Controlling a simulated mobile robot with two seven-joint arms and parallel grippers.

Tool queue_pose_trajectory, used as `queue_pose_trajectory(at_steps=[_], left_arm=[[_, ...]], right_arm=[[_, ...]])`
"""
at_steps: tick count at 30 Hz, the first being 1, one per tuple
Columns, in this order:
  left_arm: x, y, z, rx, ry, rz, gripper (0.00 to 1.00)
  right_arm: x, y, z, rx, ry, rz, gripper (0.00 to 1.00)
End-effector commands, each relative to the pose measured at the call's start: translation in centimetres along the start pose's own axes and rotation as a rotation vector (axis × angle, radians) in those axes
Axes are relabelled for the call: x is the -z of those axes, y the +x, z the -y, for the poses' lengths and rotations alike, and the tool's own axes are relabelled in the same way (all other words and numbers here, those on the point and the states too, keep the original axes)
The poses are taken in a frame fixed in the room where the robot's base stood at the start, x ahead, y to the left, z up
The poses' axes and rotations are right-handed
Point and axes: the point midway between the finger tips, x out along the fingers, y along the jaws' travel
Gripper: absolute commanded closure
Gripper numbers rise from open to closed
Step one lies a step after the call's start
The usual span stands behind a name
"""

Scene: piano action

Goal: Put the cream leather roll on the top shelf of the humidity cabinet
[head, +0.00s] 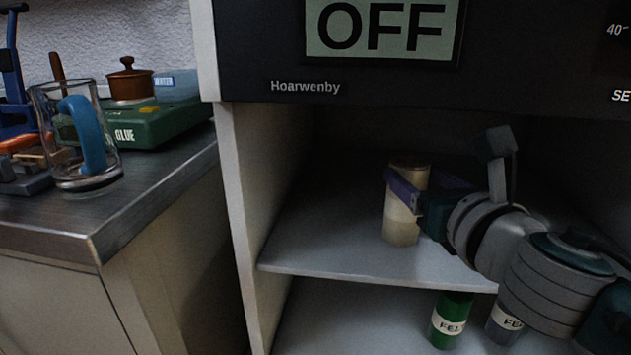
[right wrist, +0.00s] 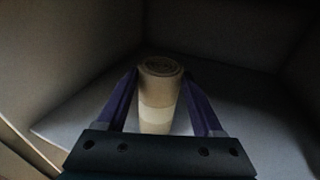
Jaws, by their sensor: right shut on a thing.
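The cream leather roll (head: 401,222) is upright inside the humidity cabinet, with a paler band round its middle and a spiral end on top. It also shows in the right wrist view (right wrist: 158,92). My right gripper (head: 408,186) is shut on the roll, its purple fingers on either side of it. The roll is over the top shelf (head: 325,245), towards its left side. Its lower end is at or just above the shelf; I cannot tell whether it touches. My left gripper is not in view.
A green roll (head: 450,318) and a grey roll (head: 503,325) with labels stand on the lower shelf. The cabinet's left wall (head: 250,190) and its dark panel reading OFF (head: 385,30) frame the opening. A bench at left holds a glass mug (head: 78,135) and a green glue box.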

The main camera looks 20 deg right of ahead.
Motion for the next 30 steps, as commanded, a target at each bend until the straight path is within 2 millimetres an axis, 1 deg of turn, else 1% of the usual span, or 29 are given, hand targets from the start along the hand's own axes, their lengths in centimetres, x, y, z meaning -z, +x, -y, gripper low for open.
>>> queue_pose_trajectory(at_steps=[4, 8, 9, 15, 16, 22, 25, 28, 30], left_arm=[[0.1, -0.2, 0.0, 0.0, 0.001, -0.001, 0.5], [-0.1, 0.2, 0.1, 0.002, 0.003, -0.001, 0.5], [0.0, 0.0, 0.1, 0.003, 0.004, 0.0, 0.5], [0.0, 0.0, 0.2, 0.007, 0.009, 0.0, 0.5], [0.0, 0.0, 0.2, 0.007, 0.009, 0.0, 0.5], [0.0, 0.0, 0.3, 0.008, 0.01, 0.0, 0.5], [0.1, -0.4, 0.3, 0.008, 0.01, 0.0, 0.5], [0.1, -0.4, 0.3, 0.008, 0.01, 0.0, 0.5], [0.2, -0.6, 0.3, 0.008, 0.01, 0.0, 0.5]], right_arm=[[-0.2, 0.0, 0.0, 0.0, -0.001, 0.0, 1.0], [0.2, 0.0, 0.0, 0.0, -0.001, -0.001, 1.0], [0.1, 0.0, 0.0, 0.001, -0.001, -0.001, 0.27], [0.1, 0.0, 0.0, 0.001, -0.001, -0.001, 0.05], [0.1, 0.0, 0.0, 0.001, -0.001, -0.001, 0.02], [0.1, 0.0, 0.0, 0.001, -0.001, -0.001, 0.02], [-0.3, -0.1, 0.0, 0.001, -0.001, -0.001, 0.02], [-0.1, -1.0, 0.0, 0.0, -0.002, -0.004, 0.02], [-0.1, -2.1, 0.0, 0.0, -0.002, -0.004, 0.02]])
